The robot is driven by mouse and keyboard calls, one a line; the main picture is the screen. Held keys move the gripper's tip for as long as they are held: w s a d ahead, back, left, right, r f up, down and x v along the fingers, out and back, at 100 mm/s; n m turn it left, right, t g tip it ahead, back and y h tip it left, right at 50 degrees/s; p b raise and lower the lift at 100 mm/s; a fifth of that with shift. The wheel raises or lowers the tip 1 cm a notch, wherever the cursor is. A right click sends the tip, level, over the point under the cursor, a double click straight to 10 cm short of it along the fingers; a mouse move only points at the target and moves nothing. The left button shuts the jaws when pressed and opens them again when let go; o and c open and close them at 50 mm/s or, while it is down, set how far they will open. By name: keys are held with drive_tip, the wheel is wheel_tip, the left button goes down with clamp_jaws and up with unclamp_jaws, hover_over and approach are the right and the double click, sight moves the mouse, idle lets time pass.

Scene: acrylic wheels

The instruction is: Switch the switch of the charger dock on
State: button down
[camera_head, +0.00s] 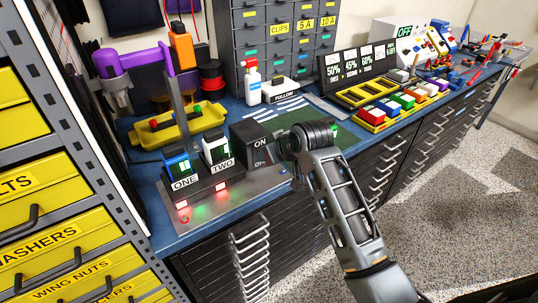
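The charger dock (205,187) stands on a metal plate at the front left of the blue bench. It holds two battery-like blocks marked ONE (177,165) and TWO (216,150), each with a green display. Red lights glow on the dock's front. At its right is a black switch box (245,147) with ON at the top and OFF lower down; the position of its switch is too small to tell. The dark end of my arm, with my gripper (296,143), is just right of this box. Its fingers cannot be made out, nor whether they touch the box.
A yellow tray (200,121) and a purple-handled tool (133,59) are behind the dock. A white bottle (252,83) stands farther back. Racks of coloured blocks (385,108) and a panel reading OFF (402,34) are to the right. Open floor lies right of the drawers.

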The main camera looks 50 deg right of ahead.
idle(0.4)
drive_tip(key=c, duration=1)
unclamp_jaws()
drive_tip(key=v, duration=0.7)
drive_tip(key=shift+s+r+b, duration=0.25)
drive_tip(key=shift+r+b, duration=0.05)
drive_tip(key=shift+b, duration=0.1)
drive_tip(key=shift+a, duration=0.1)
